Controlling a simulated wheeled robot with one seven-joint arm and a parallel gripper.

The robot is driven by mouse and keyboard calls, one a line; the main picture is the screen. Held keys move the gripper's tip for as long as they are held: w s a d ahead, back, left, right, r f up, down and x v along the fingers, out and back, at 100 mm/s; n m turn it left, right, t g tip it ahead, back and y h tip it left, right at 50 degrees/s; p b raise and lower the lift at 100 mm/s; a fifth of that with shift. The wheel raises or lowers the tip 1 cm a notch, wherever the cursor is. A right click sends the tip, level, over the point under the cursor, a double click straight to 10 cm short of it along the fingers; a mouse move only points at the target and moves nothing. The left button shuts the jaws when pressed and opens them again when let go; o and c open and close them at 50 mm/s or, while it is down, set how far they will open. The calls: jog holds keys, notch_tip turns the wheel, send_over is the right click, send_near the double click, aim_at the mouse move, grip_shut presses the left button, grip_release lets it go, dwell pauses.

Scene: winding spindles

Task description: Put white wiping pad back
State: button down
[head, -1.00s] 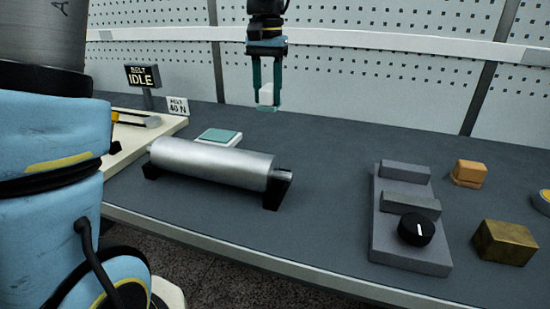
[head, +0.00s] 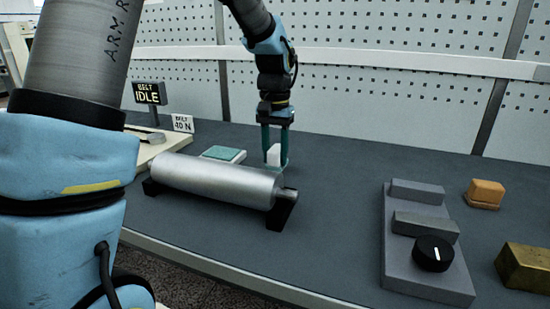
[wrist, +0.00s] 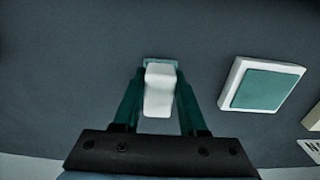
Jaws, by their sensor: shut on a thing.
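The white wiping pad (head: 273,155) is a small upright white block with a teal bottom edge. My gripper (head: 277,164) points down and is shut on it, behind the right end of the steel roller. In the wrist view the pad (wrist: 159,90) sits between my teal fingers (wrist: 160,100). I cannot tell whether its underside touches the bench. A square white holder with a teal top (head: 223,154) lies on the bench to the left of my gripper, behind the roller. It shows at the right in the wrist view (wrist: 265,88), apart from the pad, with nothing on it.
The steel roller (head: 215,180) on black supports lies in front. A grey block with a black dial (head: 433,253), an orange block (head: 486,193) and a brass block (head: 527,270) stand at right. The bench between roller and dial is clear.

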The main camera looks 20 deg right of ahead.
aim_at(275, 150)
jog(key=shift+f, duration=0.6)
jog(key=shift+f, duration=0.15)
jog(key=shift+c, duration=2.2)
grip_release()
notch_tip(275, 150, up, 12)
jog(key=shift+r, duration=0.2)
